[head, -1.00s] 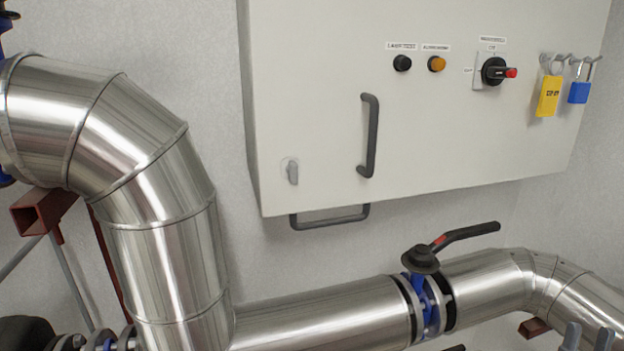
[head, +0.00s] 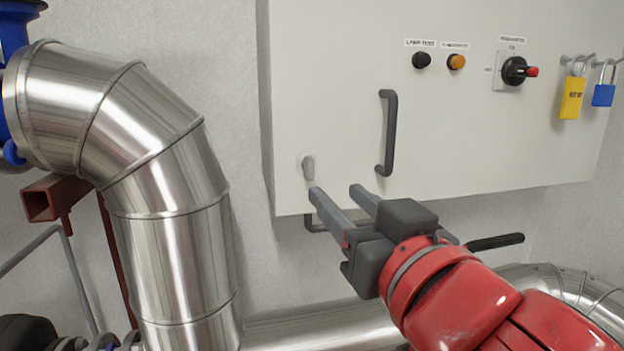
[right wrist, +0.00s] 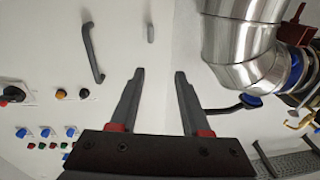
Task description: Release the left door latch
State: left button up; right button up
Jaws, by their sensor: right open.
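The left door latch (head: 308,168) is a small grey knob on a round plate, low on the left side of the white cabinet door (head: 340,80). Its knob stands about upright. It also shows in the right wrist view (right wrist: 150,34), ahead of the fingertips. My right gripper (head: 336,191) is open and empty. In the head view its left fingertip appears just below the latch, its right fingertip lower right of it. In the right wrist view the two fingers (right wrist: 159,72) are well apart and the latch is not between them. My left gripper is not in view.
A dark bar handle (head: 388,133) stands out from the door, right of the latch. A thick steel pipe (head: 170,190) bends down on the left. Another handle shows partly below the cabinet.

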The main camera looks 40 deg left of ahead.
jog(key=d+f+h, duration=0.1)
jog(key=h, duration=0.1)
jog(key=p, duration=1.2)
send_near(311, 169)
jog(key=shift+m+t, duration=0.3)
jog(key=shift+t, duration=0.1)
jog(key=p+x, duration=0.2)
jog(key=x, duration=0.7)
jog(key=shift+a+f+p, duration=0.2)
jog(key=shift+a+p, duration=0.1)
grip_shut()
